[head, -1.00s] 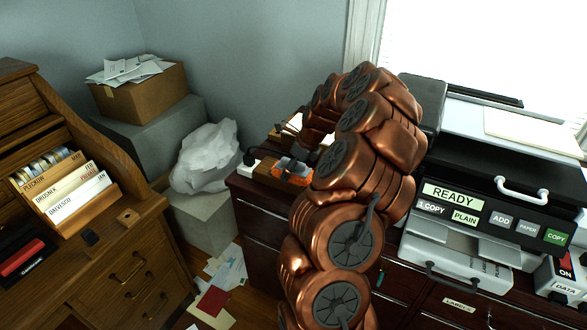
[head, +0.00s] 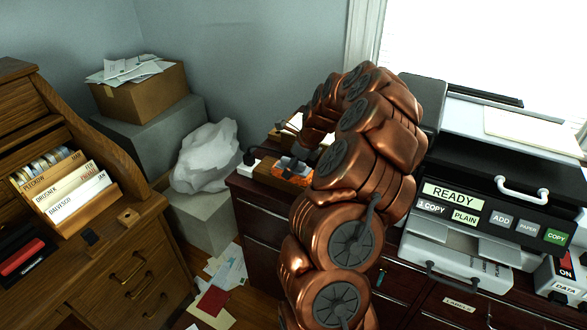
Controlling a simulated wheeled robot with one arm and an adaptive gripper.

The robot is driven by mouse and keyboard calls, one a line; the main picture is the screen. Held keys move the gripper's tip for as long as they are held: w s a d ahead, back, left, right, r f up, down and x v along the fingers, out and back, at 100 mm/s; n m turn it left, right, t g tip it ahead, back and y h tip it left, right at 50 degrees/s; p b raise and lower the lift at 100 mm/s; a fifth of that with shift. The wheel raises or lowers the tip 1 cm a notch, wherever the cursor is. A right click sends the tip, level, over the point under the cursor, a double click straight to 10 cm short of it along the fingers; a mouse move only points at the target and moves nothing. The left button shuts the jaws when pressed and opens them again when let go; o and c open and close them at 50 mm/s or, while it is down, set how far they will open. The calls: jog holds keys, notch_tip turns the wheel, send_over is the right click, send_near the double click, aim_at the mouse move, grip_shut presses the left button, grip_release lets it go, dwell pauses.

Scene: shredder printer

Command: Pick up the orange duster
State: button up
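An orange object (head: 297,179), which looks like the duster, lies in or at a small wooden tray (head: 264,172) on top of the dark red cabinet. My copper arm curves over from the right and hides part of this area. My gripper (head: 291,166) points down at the orange object; only small dark and grey parts of it show. The gripper seems to be at or touching the object, but I cannot tell whether its fingers are closed around it.
A printer with a READY panel (head: 480,200) stands right of my arm. A white crumpled bag (head: 205,157) sits on a grey box left of the cabinet. A wooden desk (head: 130,255) with folders is at left. Papers (head: 222,285) lie on the floor between.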

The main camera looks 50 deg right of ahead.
jog(key=shift+r, duration=0.1)
jog(key=shift+r+b, duration=0.7)
jog(key=shift+r, duration=1)
jog(key=s+a+r+b, duration=0.1)
jog(key=s+a+b, duration=0.2)
jog(key=s+a, duration=0.8)
jog(key=shift+a+r, duration=0.2)
jog(key=shift+r, duration=0.05)
jog(key=o, duration=0.6)
jog(key=shift+c, duration=0.2)
jog(key=c, duration=0.4)
jog(key=shift+c, duration=0.2)
